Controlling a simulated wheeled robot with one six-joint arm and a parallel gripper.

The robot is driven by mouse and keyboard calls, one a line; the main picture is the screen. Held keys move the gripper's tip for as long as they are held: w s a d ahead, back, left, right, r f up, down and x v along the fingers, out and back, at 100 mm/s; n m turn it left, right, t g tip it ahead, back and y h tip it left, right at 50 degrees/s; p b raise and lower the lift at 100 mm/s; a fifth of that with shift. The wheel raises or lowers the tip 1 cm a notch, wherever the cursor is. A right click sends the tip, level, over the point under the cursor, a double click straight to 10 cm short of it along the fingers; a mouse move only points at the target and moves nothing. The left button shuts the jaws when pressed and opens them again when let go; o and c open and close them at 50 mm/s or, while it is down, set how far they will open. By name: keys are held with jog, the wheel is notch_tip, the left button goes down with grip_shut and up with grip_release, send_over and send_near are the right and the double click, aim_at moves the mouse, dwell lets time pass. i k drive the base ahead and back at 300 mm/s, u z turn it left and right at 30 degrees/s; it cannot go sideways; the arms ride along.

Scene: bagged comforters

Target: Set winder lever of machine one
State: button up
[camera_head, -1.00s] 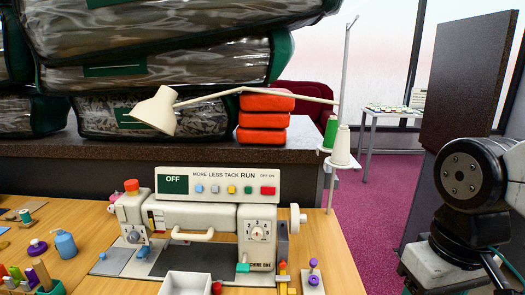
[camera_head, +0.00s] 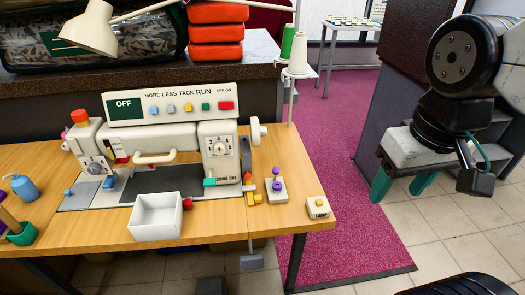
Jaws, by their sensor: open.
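The sewing machine (camera_head: 165,135) stands on the wooden table. Its right end carries a label that seems to read "MACHINE ONE". Its panel (camera_head: 170,103) shows "OFF" and a row of coloured buttons. A small white block with purple pieces (camera_head: 277,188), perhaps the bobbin winder, is just right of the machine. A small yellow piece (camera_head: 252,198) lies beside it. I cannot tell which part is the winder lever. My gripper (camera_head: 402,188) is at the right, over the floor, with its teal fingers apart and empty. It is well clear of the machine.
A white tray (camera_head: 157,217) stands in front of the machine. A block labelled "LAMP" (camera_head: 318,209) is near the table's right corner. A thread stand with a green spool (camera_head: 287,42) and a white cone (camera_head: 298,58) rises behind. A desk lamp (camera_head: 90,28) hangs over the machine. Open floor lies right.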

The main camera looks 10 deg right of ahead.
aim_at(276, 170)
jog(key=u, duration=3.25)
jog(key=i, duration=0.4)
jog(key=z, duration=2.8)
